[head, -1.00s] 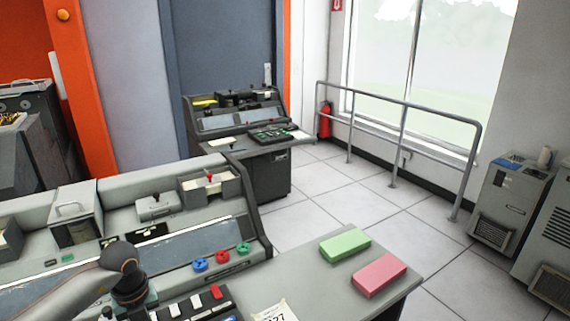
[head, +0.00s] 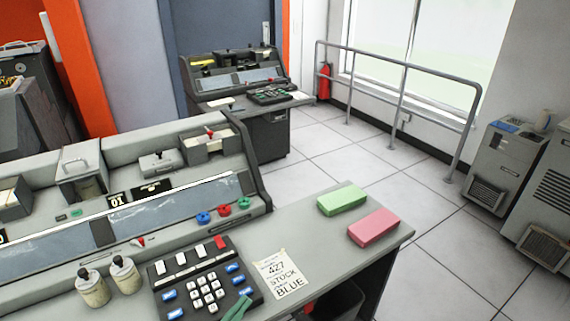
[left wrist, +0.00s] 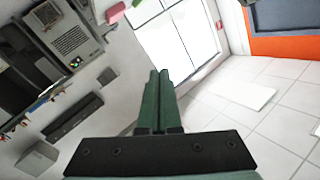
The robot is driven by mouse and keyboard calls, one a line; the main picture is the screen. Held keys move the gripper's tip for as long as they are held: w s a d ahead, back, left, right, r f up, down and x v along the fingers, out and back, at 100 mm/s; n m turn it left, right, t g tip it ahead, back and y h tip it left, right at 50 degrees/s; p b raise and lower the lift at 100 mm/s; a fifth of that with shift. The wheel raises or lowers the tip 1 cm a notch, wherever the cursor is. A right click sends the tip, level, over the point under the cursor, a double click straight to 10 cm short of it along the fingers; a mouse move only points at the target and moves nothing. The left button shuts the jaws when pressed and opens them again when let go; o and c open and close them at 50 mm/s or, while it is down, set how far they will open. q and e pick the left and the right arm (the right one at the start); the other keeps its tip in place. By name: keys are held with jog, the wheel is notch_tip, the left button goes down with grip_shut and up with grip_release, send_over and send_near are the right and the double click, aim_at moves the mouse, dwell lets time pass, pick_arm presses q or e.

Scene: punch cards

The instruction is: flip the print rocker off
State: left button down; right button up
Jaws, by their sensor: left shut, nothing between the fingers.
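A black keypad panel (head: 174,280) on the near console carries white keys, blue keys and a top row of rockers. The row has white rockers (head: 181,258) and one red rocker (head: 220,242) at its right end. Labels are too small to read, so I cannot tell which is the print rocker or its position.
Two cream jars (head: 94,289) stand left of the panel. A paper card (head: 282,273) lies to its right. A green block (head: 342,199) and a pink block (head: 373,227) lie on the desk's right part. Red and blue knobs (head: 204,218) sit behind the panel.

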pick_arm(q)
jog(key=s+a+f+n+g+y, duration=0.3)
jog(key=s+f+n, duration=0.1)
jog(key=s+f, duration=0.3)
jog(key=s+a+f+n+g+y, duration=0.3)
jog(key=s+a+f+n+y, duration=0.1)
jog(key=s+f, duration=0.3)
jog(key=shift+s+a+f+n, duration=0.3)
jog(key=shift+f+n, duration=0.2)
jog(key=shift+f, duration=0.45)
pick_arm(e)
jog(key=shift+s, duration=0.1)
jog(key=shift+c, duration=0.2)
